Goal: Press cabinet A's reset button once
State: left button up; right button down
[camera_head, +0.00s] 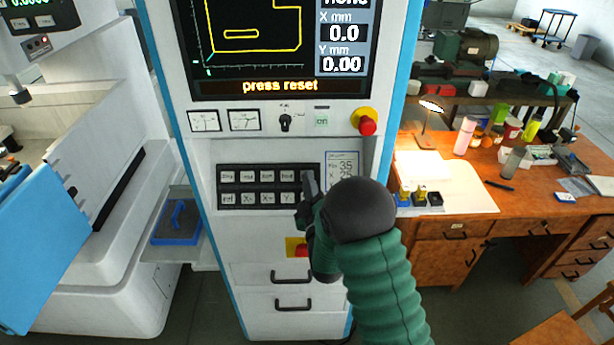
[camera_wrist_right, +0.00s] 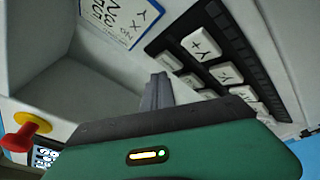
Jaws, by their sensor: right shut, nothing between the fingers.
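The cabinet (camera_head: 205,150) is white with blue edges, and its screen (camera_head: 275,45) reads "press reset". Below is a black keypad (camera_head: 262,187) with two rows of pale keys; it also shows in the wrist view (camera_wrist_right: 205,50), with a Y+ key and others. My right gripper (camera_head: 309,184) is shut and empty at the keypad's right end, hiding keys there. In the wrist view its fingertips (camera_wrist_right: 157,92) are beside the keypad's edge; I cannot tell whether they touch a key. I cannot read which key is reset. My left gripper is not in view.
A red mushroom button (camera_head: 367,125) on yellow sits above right of the keypad, and another red button (camera_head: 301,250) lies below, near my arm. A wooden desk (camera_head: 460,230) with a lamp and bottles stands right. A white machine (camera_head: 95,240) stands left.

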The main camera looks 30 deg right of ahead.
dwell(0.6)
jog(key=shift+w+d+f+b, duration=0.15)
jog(key=shift+w+b, duration=0.1)
jog(key=shift+b, duration=0.1)
jog(key=shift+w+d+f+b, duration=0.2)
jog(key=shift+w+f+b, duration=0.05)
jog(key=shift+b, duration=0.15)
dwell(0.5)
dwell(0.3)
jog(key=shift+s+a+r, duration=0.35)
jog(key=shift+s+r, duration=0.15)
jog(key=shift+s, duration=0.1)
jog(key=s+a+r+p, duration=0.2)
jog(key=s+r, duration=0.1)
jog(key=shift+s+a, duration=0.1)
jog(key=shift+s, duration=0.1)
